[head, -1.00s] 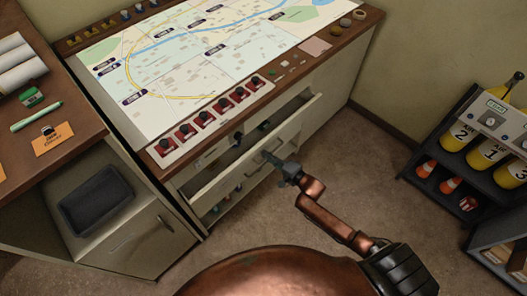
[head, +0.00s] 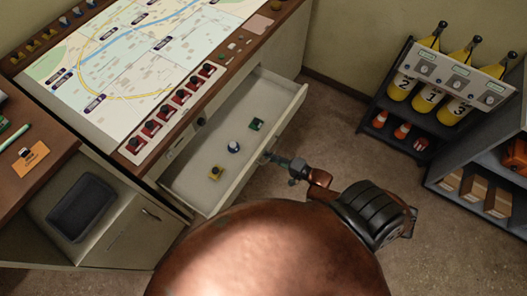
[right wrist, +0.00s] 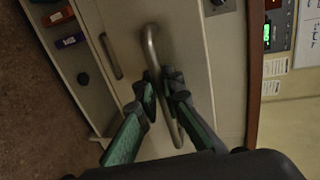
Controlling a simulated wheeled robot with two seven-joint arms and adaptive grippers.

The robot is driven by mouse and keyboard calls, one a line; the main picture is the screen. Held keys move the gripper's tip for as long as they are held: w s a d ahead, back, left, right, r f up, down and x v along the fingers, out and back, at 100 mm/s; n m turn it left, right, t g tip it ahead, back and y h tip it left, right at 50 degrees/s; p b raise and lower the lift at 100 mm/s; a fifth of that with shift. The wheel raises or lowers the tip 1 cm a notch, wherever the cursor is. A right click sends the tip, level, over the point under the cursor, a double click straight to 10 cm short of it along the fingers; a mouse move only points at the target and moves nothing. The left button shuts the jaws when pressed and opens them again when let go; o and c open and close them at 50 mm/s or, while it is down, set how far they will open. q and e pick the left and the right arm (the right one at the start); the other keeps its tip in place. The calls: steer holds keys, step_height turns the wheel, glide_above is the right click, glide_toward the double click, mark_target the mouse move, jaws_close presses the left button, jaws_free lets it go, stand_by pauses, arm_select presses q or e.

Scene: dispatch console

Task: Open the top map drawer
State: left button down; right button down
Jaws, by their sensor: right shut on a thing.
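The top map drawer (head: 290,92) is pulled well out from under the map console in the head view, its pale floor visible. A yellow item (head: 215,172), a blue-and-white round item (head: 233,146) and a green item (head: 256,124) lie in it. My right gripper (head: 277,159) is at the outside of the drawer front. In the right wrist view the gripper (right wrist: 164,92) is shut on the grey bar handle (right wrist: 150,45), one finger on each side. The handle is hidden in the head view. My left gripper is not in view.
The map console (head: 150,60) has a row of red switches along its front edge. A side cabinet with a dark tray (head: 82,207) stands left. A shelf with numbered yellow cylinders (head: 400,88) stands right. Brown floor (head: 325,115) is free between.

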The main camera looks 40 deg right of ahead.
steer(key=shift+s+d, duration=0.25)
steer(key=shift+s, duration=0.1)
steer(key=c, duration=2.3)
jaws_free()
steer(key=shift+c, duration=0.2)
steer(key=v, duration=1.2)
